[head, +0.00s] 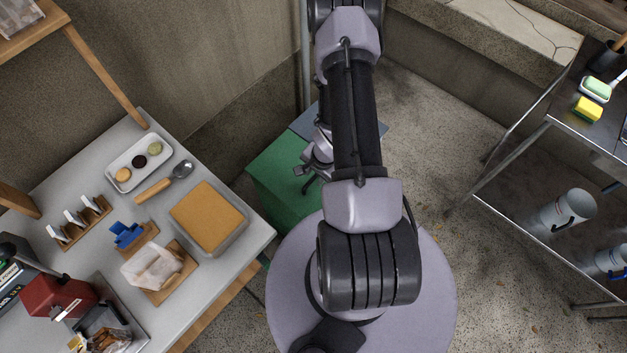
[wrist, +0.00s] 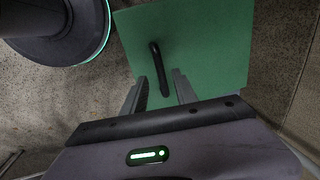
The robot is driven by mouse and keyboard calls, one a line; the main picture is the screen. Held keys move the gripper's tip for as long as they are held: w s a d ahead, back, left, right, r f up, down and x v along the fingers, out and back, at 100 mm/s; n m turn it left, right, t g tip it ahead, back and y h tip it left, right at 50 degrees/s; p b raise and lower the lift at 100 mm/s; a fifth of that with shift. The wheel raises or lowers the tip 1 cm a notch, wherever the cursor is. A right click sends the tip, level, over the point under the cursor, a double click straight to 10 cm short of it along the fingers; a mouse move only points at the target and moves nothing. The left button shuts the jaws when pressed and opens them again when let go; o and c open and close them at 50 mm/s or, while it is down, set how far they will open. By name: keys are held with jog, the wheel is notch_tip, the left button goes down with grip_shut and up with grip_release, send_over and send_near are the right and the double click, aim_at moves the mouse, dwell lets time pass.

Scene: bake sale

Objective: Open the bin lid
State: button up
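The bin (head: 270,170) is green and stands on the floor just right of the table, partly hidden behind my arm. Its flat green lid (wrist: 205,45) fills the upper middle of the wrist view and looks shut. A black bar handle (wrist: 157,65) sits on the lid. My gripper (wrist: 160,76) is open, its two fingers on either side of the handle's near end in the picture. I cannot tell whether they touch the lid or handle. In the head view my gripper (head: 308,172) is over the lid, mostly covered by the arm.
A blue-grey surface (head: 306,120) adjoins the bin's far side. A metal shelf unit (head: 500,170) stands right. Floor between is open.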

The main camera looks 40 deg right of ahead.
jog(key=shift+w+f, duration=0.25)
jog(key=shift+f, duration=0.8)
grip_shut()
dwell(0.6)
